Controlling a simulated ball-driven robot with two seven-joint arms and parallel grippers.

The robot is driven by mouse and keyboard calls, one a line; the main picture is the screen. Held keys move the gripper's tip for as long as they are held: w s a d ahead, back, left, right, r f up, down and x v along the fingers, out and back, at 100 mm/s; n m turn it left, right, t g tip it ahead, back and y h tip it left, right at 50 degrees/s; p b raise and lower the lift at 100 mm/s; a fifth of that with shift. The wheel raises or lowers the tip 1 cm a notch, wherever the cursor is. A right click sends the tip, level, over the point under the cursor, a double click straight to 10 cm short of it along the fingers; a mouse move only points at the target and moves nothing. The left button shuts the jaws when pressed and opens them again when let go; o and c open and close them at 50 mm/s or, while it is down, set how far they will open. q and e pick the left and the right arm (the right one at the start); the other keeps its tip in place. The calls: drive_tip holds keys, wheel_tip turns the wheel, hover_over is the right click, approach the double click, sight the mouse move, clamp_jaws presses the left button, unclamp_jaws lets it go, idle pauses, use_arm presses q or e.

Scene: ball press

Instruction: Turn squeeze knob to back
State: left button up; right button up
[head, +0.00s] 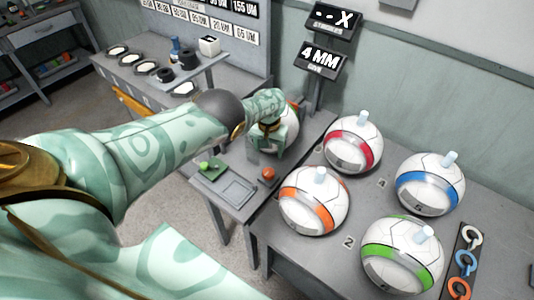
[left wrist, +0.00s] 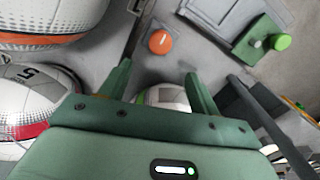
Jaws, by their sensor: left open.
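An orange round knob (head: 267,173) with a pale mark on top sits on the grey table's near edge; I take it for the squeeze knob, though I see no label on it. It also shows in the left wrist view (left wrist: 160,41), beyond the fingertips and apart from them. My left gripper (head: 268,143) points down above the table, behind the knob in the head view. Its two fingers are apart and the gap in the left wrist view (left wrist: 161,78) looks empty. A white ball (head: 292,124) is partly hidden behind this gripper. My right gripper is out of view.
A green button (head: 204,165) on a green block and a grey square tray (head: 238,191) lie left of the knob. Several banded white balls, one orange-banded (head: 315,203), stand close on the right. Coloured rings (head: 461,264) lie far right.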

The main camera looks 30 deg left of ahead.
use_arm(q)
wheel_tip(320, 180, up, 4)
drive_tip(key=shift+r+p, duration=0.25)
drive_tip(key=shift+p, duration=1)
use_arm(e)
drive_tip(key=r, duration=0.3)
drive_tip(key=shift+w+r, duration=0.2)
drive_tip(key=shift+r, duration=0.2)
use_arm(q)
drive_tip(key=shift+f, duration=0.1)
